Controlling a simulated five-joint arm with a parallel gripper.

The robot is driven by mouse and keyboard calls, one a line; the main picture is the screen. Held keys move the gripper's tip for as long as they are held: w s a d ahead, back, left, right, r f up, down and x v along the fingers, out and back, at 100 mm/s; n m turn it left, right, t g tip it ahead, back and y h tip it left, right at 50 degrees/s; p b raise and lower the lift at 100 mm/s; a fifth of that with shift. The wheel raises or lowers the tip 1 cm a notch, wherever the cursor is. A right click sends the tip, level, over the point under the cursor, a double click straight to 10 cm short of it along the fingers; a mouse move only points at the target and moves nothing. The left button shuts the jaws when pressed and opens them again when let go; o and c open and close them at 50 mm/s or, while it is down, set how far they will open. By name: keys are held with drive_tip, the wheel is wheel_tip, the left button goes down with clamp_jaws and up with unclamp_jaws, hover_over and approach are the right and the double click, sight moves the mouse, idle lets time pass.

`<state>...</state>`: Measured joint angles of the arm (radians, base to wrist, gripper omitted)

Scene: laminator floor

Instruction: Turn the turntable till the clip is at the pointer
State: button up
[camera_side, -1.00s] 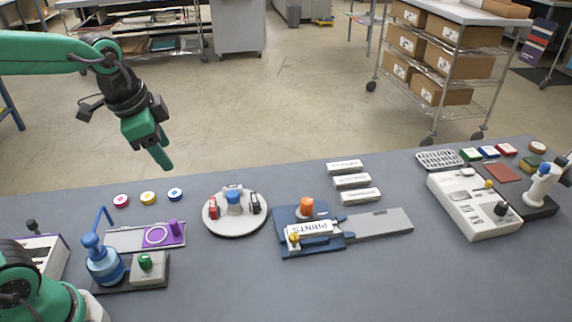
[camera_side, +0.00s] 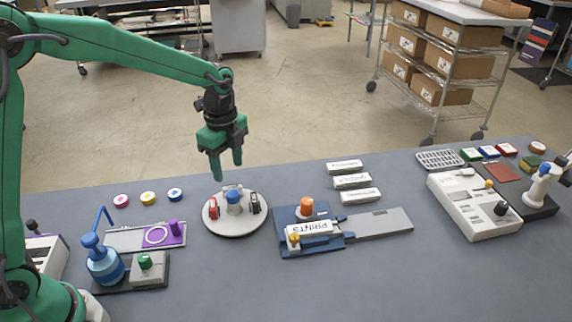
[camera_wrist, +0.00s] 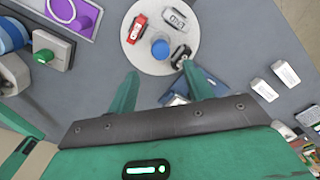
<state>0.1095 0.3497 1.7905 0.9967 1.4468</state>
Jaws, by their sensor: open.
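The turntable (camera_side: 236,229) is a round white disc left of the middle of the bench, with a blue knob (camera_side: 234,198) at its centre. A red item (camera_side: 213,208), a black item (camera_side: 255,204) and a pale grey item stand around the knob. In the wrist view the grey item (camera_wrist: 174,18) is at the top right of the disc. I cannot tell surely which item is the clip, and I cannot make out the pointer. My gripper (camera_side: 228,168) is open and empty, pointing down above the turntable's far side. In the wrist view its fingertips (camera_wrist: 160,72) lie just below the disc.
A blue press (camera_side: 322,243) with an orange knob stands right of the turntable. A purple plate (camera_side: 172,236) and a blue bottle (camera_side: 100,262) are to the left. Three coloured discs lie behind them. White boxes (camera_side: 351,181) lie behind the press. The bench front is clear.

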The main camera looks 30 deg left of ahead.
sight(232, 193)
drive_tip(key=shift+w+f, duration=0.1)
drive_tip(key=shift+f, duration=0.2)
drive_tip(key=shift+f, duration=3.75)
clamp_jaws()
